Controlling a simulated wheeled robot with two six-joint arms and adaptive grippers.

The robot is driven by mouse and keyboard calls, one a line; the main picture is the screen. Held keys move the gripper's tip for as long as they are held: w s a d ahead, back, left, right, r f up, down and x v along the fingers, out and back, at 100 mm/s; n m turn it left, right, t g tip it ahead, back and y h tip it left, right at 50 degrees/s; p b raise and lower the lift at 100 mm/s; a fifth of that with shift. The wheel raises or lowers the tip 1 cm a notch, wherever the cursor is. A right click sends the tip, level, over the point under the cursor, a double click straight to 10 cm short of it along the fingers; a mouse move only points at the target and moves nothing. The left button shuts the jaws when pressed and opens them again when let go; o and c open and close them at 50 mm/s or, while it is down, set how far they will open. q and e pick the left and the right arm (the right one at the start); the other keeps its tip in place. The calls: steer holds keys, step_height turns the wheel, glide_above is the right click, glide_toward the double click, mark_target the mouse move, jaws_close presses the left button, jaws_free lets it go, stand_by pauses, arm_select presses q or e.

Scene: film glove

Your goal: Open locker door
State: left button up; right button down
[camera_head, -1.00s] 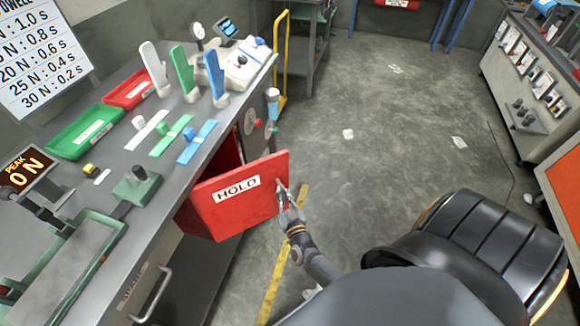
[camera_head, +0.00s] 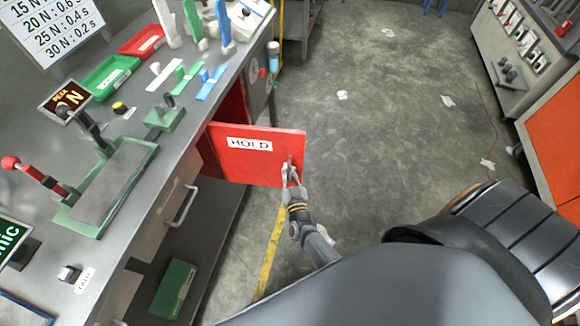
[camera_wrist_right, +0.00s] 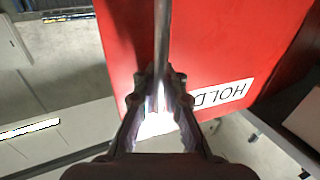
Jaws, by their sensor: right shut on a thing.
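The red locker door (camera_head: 262,168) with a white HOLD label stands swung out from the front of the grey workbench, showing the red inside of the locker behind it. My right gripper (camera_head: 290,172) is at the door's free edge, shut on its metal handle bar. In the right wrist view the gripper (camera_wrist_right: 158,90) has both fingers closed around the upright bar (camera_wrist_right: 161,35), and the red door (camera_wrist_right: 215,50) fills the upper right. My left gripper is out of view.
The workbench (camera_head: 115,205) carries green and red trays (camera_head: 143,41), coloured stands and a red-knobbed lever. A drawer handle (camera_head: 182,205) and a green box (camera_head: 174,289) are below. Open floor (camera_head: 385,130) lies to the right, with paper scraps.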

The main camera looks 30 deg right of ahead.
steer(key=shift+s+a, duration=0.1)
steer(key=shift+s, duration=0.2)
steer(key=c, duration=1.4)
jaws_free()
steer(key=shift+c, duration=0.2)
steer(key=v, duration=0.7)
steer(key=shift+s, duration=0.25)
steer(key=shift+f, duration=0.1)
steer(key=s+f+n+g+y, duration=0.1)
steer(key=s+f+g+y, duration=0.2)
steer(key=f, duration=0.6)
steer(key=s+f+n+g+y, duration=0.1)
steer(key=s+f+n+g, duration=0.15)
steer(key=s+f, duration=0.5)
steer(key=s+d+f+g, duration=0.4)
steer(key=s+f, duration=0.3)
steer(key=s, duration=0.4)
steer(key=s+d+f+g, duration=0.3)
steer(key=s+f+g, duration=0.3)
steer(key=s, duration=0.5)
step_height(320, 180, down, 2)
steer(key=shift+d+f+g, duration=0.1)
steer(key=shift+d+g, duration=0.25)
steer(key=shift+d, duration=0.05)
